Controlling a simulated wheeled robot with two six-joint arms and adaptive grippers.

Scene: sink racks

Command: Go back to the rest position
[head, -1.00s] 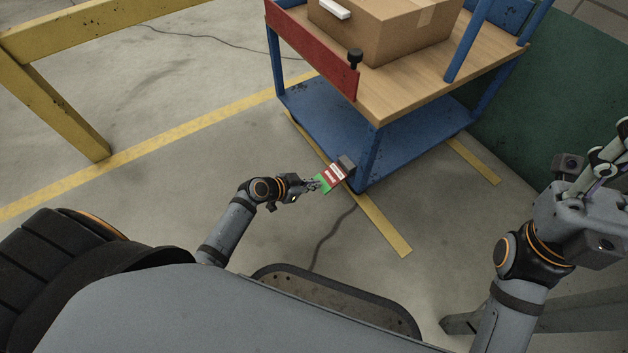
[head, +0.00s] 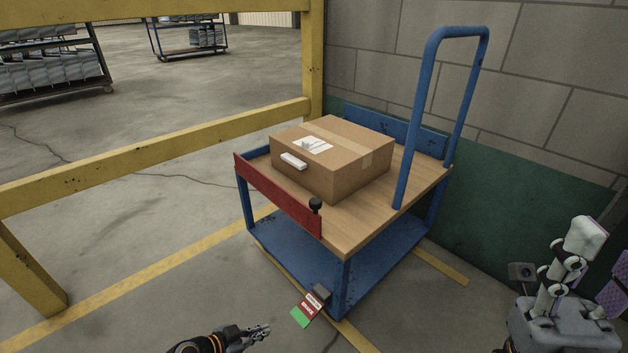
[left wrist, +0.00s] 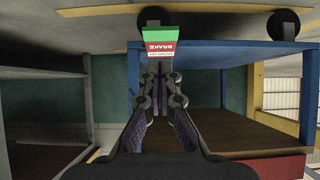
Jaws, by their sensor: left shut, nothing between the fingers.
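My left gripper (head: 262,330) is low in the head view, shut and empty, on the near left of the cart's brake pedal (head: 308,306). A gap of floor shows between them. In the left wrist view my left gripper's fingers (left wrist: 159,92) are together, and the green and red brake pedal (left wrist: 160,42) shows just beyond their tips. My right gripper (head: 602,262) is at the right edge of the head view, raised and partly cut off. Its fingers look apart, with nothing seen between them.
A blue cart with a wooden top (head: 345,235) carries a cardboard box (head: 340,165) and has a red front panel (head: 275,195). A yellow railing (head: 150,155) stands on the left. A block wall (head: 550,90) is behind. Open floor lies in front on the left.

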